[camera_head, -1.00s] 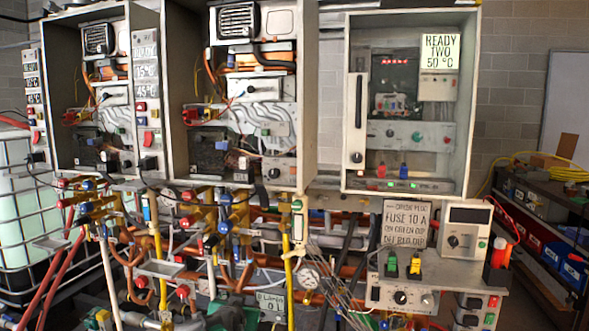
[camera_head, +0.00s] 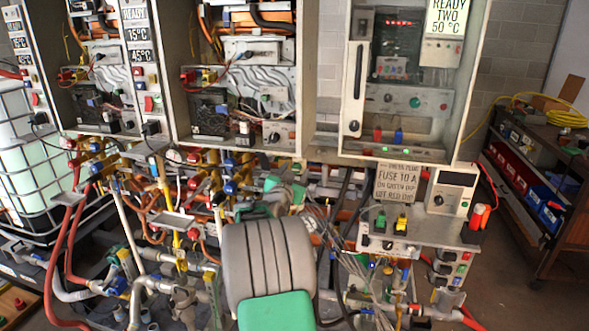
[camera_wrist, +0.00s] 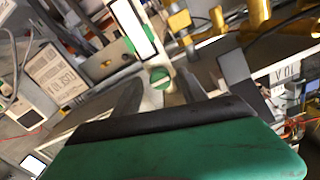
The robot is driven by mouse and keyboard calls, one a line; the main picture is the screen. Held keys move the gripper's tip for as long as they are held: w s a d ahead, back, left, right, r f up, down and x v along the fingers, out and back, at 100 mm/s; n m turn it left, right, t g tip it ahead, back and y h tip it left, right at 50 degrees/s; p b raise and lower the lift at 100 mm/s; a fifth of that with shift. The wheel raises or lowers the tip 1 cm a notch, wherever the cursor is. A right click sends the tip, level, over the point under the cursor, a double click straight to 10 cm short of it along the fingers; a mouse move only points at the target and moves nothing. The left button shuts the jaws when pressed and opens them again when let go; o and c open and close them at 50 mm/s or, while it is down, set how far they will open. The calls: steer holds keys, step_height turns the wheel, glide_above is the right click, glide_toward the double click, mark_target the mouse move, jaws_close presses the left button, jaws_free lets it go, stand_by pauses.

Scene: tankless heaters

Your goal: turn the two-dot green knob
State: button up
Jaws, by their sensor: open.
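In the wrist view, a round green knob (camera_wrist: 160,77) with a pale slot or bar across it sits on a pale strip, between and just beyond the fingertips of my gripper (camera_wrist: 159,84). Another green round part (camera_wrist: 131,44) shows partly behind a white label plate (camera_wrist: 134,27). I cannot make out dots on either, so I cannot tell which is the two-dot knob. My gripper is open, one finger on each side of the nearer knob, and I see no contact. In the head view my arm hides the fingertips and the spot in front of them.
Yellow valve parts (camera_wrist: 178,20) and pipes lie close beyond the fingers. In the head view, a fuse sign (camera_head: 402,184) and a switch box (camera_head: 405,246) stand right of my arm. A caged tank (camera_head: 30,150) is at left. Open floor shows at lower right.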

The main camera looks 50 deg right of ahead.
jaws_close()
stand_by(0.5)
